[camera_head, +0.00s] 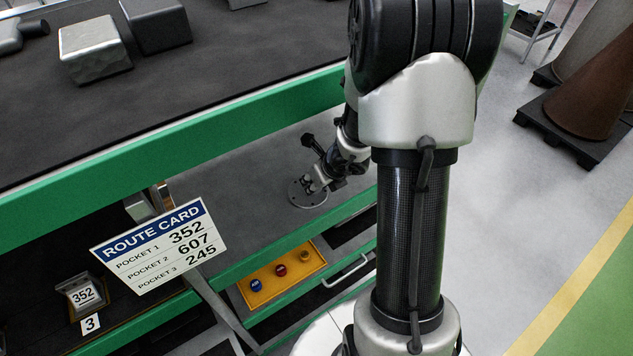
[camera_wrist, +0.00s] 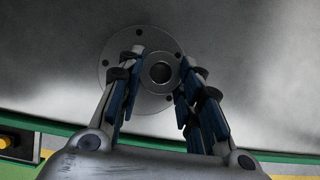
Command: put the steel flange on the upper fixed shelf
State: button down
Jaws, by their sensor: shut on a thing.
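The steel flange (camera_head: 300,201) is a round grey disc with bolt holes and a raised central hub. It lies level over a grey shelf surface (camera_head: 232,205) below the green-edged dark top. In the wrist view the flange (camera_wrist: 145,37) faces the camera. My gripper (camera_head: 318,184) is shut on its hub, with one finger on each side; the gripper also shows in the wrist view (camera_wrist: 160,72). I cannot tell whether the flange touches the surface. No label shows which surface is the upper fixed shelf.
The dark top (camera_head: 200,100) carries several metal blocks (camera_head: 92,48). A route card (camera_head: 160,245) stands in front at left. A yellow panel with buttons (camera_head: 282,275) sits below the grey shelf. Brown cones (camera_head: 595,90) stand on pallets at right. The grey shelf around the flange looks clear.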

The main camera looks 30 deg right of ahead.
jog(key=c, duration=1.1)
grip_release()
jog(key=shift+f, duration=0.1)
jog(key=shift+s, duration=0.1)
jog(key=shift+r, duration=0.2)
jog(key=p+v, duration=0.6)
jog(key=v, duration=0.6)
